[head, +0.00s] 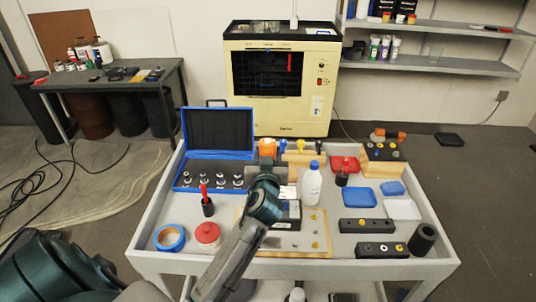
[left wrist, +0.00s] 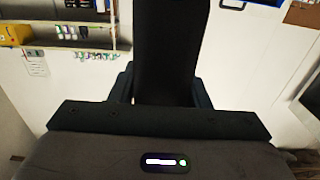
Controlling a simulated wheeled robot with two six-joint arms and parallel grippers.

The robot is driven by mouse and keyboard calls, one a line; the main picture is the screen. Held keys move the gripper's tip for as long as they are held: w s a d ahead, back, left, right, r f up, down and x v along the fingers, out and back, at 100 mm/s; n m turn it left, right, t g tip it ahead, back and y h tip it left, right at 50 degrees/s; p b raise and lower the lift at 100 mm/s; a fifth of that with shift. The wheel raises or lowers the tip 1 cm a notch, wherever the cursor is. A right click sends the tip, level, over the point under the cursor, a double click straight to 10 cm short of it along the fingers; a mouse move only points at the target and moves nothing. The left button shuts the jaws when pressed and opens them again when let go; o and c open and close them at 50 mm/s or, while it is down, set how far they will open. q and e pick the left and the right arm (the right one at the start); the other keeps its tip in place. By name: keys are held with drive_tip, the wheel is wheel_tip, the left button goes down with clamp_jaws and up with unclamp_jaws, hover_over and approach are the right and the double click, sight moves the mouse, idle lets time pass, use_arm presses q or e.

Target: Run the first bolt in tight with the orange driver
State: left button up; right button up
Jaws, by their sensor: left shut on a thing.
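The orange driver (head: 268,147) shows as an orange block just beyond the end of my left arm, above the middle of the cart. My left gripper (head: 267,166) is shut on it; the fingers are mostly hidden behind my wrist. Below and to the right is a wooden board (head: 322,252) carrying a dark block (head: 293,216), with small bolt-like parts (head: 315,245) near its front. My arm covers the board's left part, and I cannot tell which bolt is the first or whether the driver touches one. The left wrist view shows a dark upright shape, with no bolt visible. My right gripper is not in view.
A blue open case (head: 217,135) with metal parts stands back left.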

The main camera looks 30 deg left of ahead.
sight(268, 137)
use_arm(q)
drive_tip(key=shift+f, duration=0.15)
idle(0.3)
drive_tip(key=shift+r+p, duration=0.9)
drive_tip(key=shift+r, duration=0.8)
drive_tip(key=shift+r+p, duration=2.05)
drive_tip(key=shift+r, duration=0.9)
